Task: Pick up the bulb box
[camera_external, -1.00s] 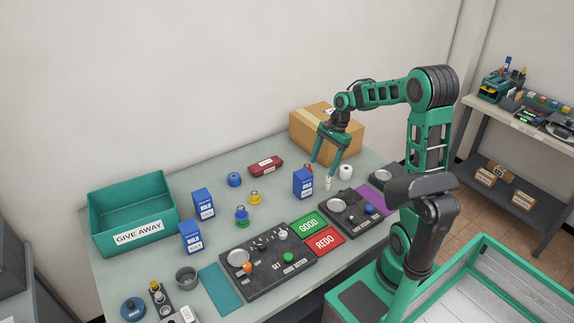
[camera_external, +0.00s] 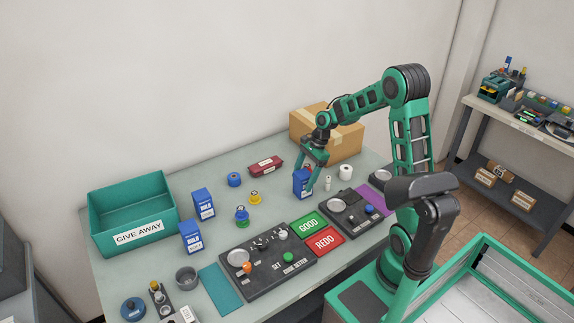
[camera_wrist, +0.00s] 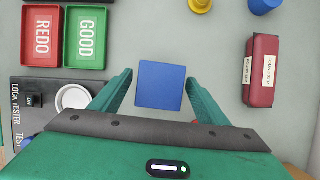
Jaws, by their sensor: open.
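A blue bulb box (camera_external: 301,183) stands upright on the table, in front of the cardboard box. My gripper (camera_external: 308,176) is directly over it, open, with its fingers reaching down around the box's upper part. In the wrist view the blue top of the bulb box (camera_wrist: 160,86) lies between the two green fingers (camera_wrist: 158,98), with a gap on each side. Two more blue bulb boxes stand at the left, one farther back (camera_external: 203,204) and one nearer (camera_external: 191,237).
A red case (camera_external: 265,165) lies left of the gripper. Green GOOD (camera_external: 308,225) and red REDO (camera_external: 325,241) trays are in front. A cardboard box (camera_external: 340,140) stands close behind. A white roll (camera_external: 346,172) and a small white cylinder (camera_external: 328,184) stand to the right.

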